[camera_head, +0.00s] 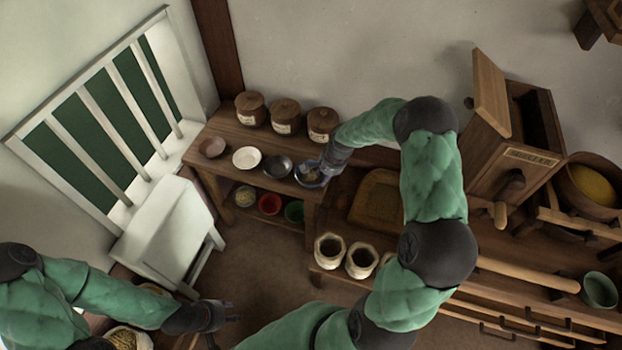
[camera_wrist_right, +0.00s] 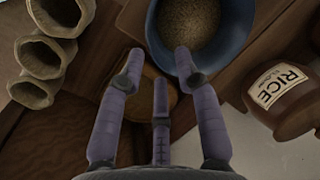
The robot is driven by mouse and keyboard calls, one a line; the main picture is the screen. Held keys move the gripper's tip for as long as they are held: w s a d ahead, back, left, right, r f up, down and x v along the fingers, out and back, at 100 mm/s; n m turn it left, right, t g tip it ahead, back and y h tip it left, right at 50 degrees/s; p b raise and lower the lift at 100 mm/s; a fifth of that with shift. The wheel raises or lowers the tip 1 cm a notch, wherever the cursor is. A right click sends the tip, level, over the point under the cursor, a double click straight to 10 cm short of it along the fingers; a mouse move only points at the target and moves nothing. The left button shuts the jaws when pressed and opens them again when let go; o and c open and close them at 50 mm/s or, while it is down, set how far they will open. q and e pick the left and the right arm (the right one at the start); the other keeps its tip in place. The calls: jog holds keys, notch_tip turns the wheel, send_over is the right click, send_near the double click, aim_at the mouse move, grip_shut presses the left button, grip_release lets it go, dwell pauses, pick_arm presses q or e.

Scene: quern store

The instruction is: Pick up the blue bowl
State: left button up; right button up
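The blue bowl (camera_head: 301,179) stands at the right end of the upper shelf, partly hidden by my right gripper (camera_head: 324,172). In the right wrist view, the blue bowl (camera_wrist_right: 236,38) is at the top, cut off by the frame edge, with brown grain inside. My right gripper (camera_wrist_right: 160,60) is open with its fingers spread and nothing between them. One fingertip overlaps the bowl's near rim; I cannot tell if it touches. My left gripper (camera_head: 220,318) is at the lower left, far from the bowl, and looks open and empty.
A dark bowl (camera_head: 278,166), a white bowl (camera_head: 246,157) and a brown bowl (camera_head: 212,147) stand left of the blue bowl. Lidded jars (camera_head: 285,115) stand behind; a rice jar (camera_wrist_right: 285,95) is close by. Open sacks (camera_head: 329,250) stand in front, right of the shelf.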

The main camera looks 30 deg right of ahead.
aim_at(311, 177)
jog(key=b+x, duration=0.1)
jog(key=x, duration=0.3)
jog(key=shift+a+b, duration=0.15)
jog(key=shift+b, duration=0.2)
jog(key=shift+s, duration=0.1)
grip_shut()
jog(key=shift+r, duration=0.15)
